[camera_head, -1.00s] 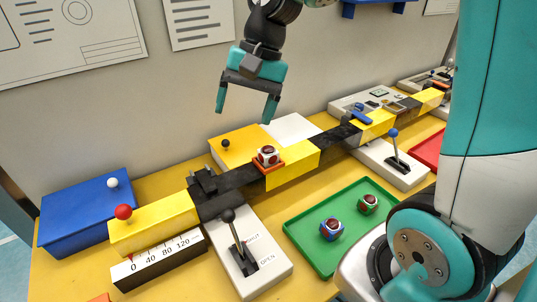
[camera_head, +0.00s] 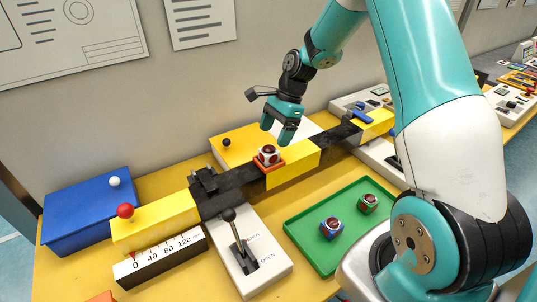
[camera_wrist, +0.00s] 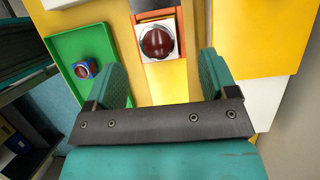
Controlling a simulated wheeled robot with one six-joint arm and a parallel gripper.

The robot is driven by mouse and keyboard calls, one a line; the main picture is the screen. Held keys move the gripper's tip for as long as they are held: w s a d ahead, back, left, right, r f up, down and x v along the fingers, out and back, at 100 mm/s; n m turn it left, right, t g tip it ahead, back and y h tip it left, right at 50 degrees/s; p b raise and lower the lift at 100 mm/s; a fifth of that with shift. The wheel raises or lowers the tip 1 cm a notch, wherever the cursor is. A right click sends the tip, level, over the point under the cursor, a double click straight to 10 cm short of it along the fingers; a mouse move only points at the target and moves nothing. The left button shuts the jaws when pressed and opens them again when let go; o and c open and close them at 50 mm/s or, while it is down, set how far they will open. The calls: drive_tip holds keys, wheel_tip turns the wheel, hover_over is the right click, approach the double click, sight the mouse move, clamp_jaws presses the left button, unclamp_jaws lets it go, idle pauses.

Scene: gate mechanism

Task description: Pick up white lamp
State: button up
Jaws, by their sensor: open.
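The white lamp (camera_head: 268,155), a white cube with a dark red dome, sits in an orange holder (camera_head: 269,167) on the yellow and black beam. In the wrist view the white lamp (camera_wrist: 157,42) lies beyond the fingertips, roughly between their lines and nearer the right finger. My gripper (camera_head: 279,132) is open and empty, above and just beside the lamp in the head view. In the wrist view my gripper (camera_wrist: 160,72) shows both teal fingers apart, with nothing between them.
A green tray (camera_head: 300,243) holds a blue lamp (camera_head: 331,228) and a green lamp (camera_head: 368,202). A lever box (camera_head: 262,275) stands in front of the beam. A blue box (camera_head: 75,205) and a red knob (camera_head: 125,211) are at the left. A yellow box (camera_head: 230,150) stands behind the beam.

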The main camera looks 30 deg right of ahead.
sight(271, 146)
drive_tip(key=shift+s+p+x, duration=0.2)
drive_tip(key=shift+p+x, duration=0.75)
drive_tip(key=shift+x, duration=2.15)
drive_tip(key=c, duration=1.1)
